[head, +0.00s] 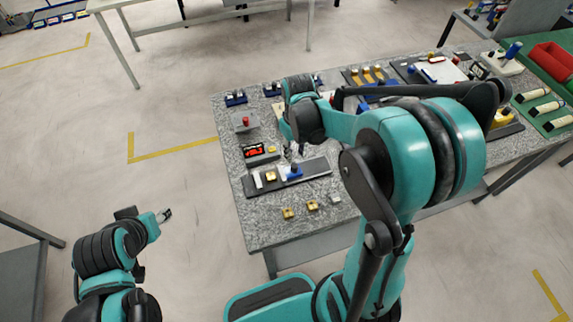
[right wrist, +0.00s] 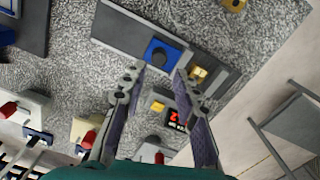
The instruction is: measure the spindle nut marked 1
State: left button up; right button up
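A dark measuring plate (head: 318,167) on the grey speckled table carries a blue block (head: 294,172) and a small gold nut (head: 271,177). In the right wrist view the gold nut (right wrist: 200,74) sits beside the blue block (right wrist: 160,55). A display with red digits (head: 254,151) stands behind the plate; its reading is unclear. Two loose gold nuts (head: 288,213) (head: 312,205) lie in front of the plate. No number is readable on any nut. My right gripper (right wrist: 160,74) is open and empty above the blue block. My left gripper (head: 166,215) is off the table; its fingers are too small to judge.
A small silver piece (head: 335,198) lies right of the loose nuts. A grey box with a red button (head: 245,122) and blue holders (head: 236,98) stand behind. Trays with parts fill the right side. The table's front left edge is clear.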

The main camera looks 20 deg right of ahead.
aim_at(295, 166)
notch_tip(295, 166, down, 8)
jog(key=shift+d+r+b, duration=0.1)
jog(key=shift+r+b, duration=0.1)
jog(key=shift+b, duration=0.95)
jog(key=c, duration=0.7)
